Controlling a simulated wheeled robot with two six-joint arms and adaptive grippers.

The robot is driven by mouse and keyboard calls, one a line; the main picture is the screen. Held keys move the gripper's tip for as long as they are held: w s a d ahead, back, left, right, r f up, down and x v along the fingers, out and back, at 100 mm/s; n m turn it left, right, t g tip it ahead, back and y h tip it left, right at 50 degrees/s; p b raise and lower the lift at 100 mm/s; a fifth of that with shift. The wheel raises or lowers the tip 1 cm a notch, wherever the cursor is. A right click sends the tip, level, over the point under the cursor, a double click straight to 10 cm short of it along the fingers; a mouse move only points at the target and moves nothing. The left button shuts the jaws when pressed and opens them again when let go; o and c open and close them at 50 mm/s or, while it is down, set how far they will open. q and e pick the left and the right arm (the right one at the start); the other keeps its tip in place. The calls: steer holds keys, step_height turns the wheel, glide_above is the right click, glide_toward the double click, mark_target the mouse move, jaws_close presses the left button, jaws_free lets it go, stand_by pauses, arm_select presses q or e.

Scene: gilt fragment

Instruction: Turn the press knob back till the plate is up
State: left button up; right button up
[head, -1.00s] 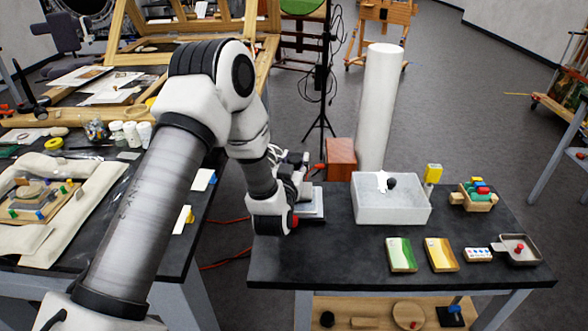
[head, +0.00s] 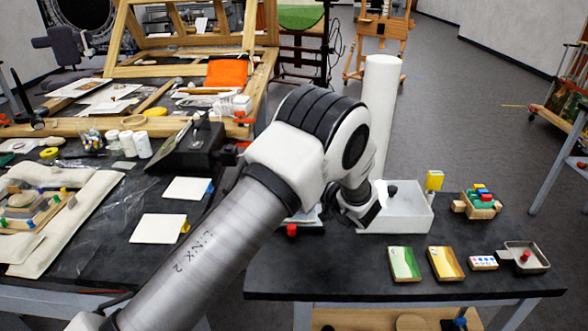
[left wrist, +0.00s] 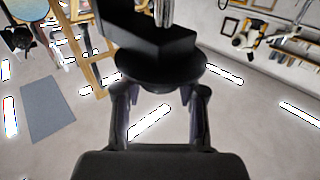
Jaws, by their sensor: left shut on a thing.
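In the left wrist view the press knob (left wrist: 160,68) is a broad black disc, with a black block and a shiny metal rod beyond it. My left gripper (left wrist: 160,92) has its fingers at both sides of the disc and is shut on it. In the head view my left arm covers the knob and the left gripper. Only a grey-white part of what seems to be the press (head: 306,216) shows beside the arm, at the left end of the dark table. Whether the plate is up or down cannot be seen. My right gripper is in neither view.
Green (head: 404,264) and yellow (head: 445,263) panels, a small metal pan (head: 528,257) and a wooden block holder (head: 478,204) lie farther right. A cluttered table (head: 120,210) is at the left.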

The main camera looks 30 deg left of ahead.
arm_select(q)
steer(key=n+g, duration=0.1)
steer(key=n+g+b, duration=0.1)
steer(key=g, duration=0.2)
steer(key=shift+f+n+y, duration=0.3)
steer(key=shift+f+n, duration=0.05)
steer(key=shift+n, duration=0.05)
steer(key=n+g+b, duration=0.2)
steer(key=g, duration=0.1)
steer(key=shift+g, duration=0.4)
steer(key=shift+a+n+g+h+b, duration=0.1)
steer(key=shift+n+g+h+b, duration=0.4)
steer(key=shift+n+g, duration=0.5)
steer(key=shift+r+g, duration=0.1)
steer(key=shift+g, duration=0.3)
steer(key=o, duration=1.1)
steer(key=shift+o, duration=0.3)
steer(key=shift+a, duration=0.15)
step_height(320, 180, up, 10)
